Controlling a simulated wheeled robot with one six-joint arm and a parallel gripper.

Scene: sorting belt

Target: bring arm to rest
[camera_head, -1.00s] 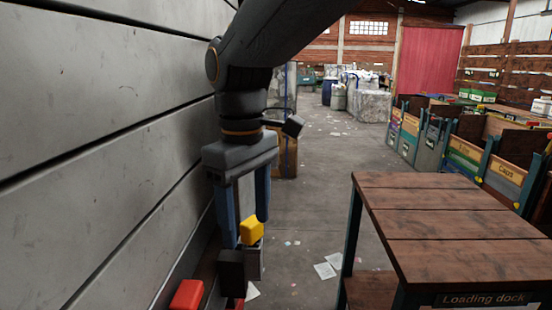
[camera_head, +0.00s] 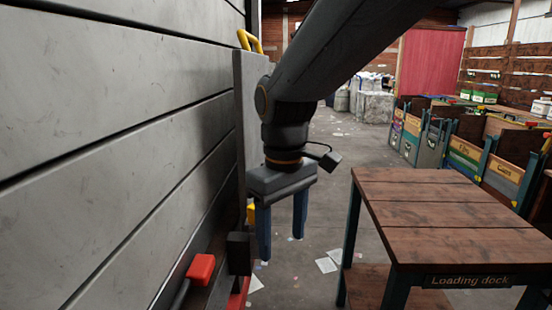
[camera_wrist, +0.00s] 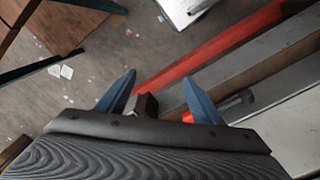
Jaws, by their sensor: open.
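My gripper (camera_head: 282,243) hangs pointing down beside the grey panelled wall. Its two blue fingers are apart with nothing seen held between them. In the wrist view, the open fingers (camera_wrist: 159,76) have a small dark block (camera_wrist: 145,106) showing between them; I cannot tell how far below it is. In the head view, a red knob (camera_head: 201,267) on a dark stem and a black block (camera_head: 238,253) are left of the fingers. A small yellow piece (camera_head: 250,213) is partly hidden behind the gripper.
A grey upright panel (camera_head: 250,120) with a yellow handle (camera_head: 246,39) stands close behind my arm. A wooden table (camera_head: 440,205) marked "Loading dock" is at right. Labelled bins (camera_head: 470,160) line the back right. Floor between wall and table is clear apart from paper scraps.

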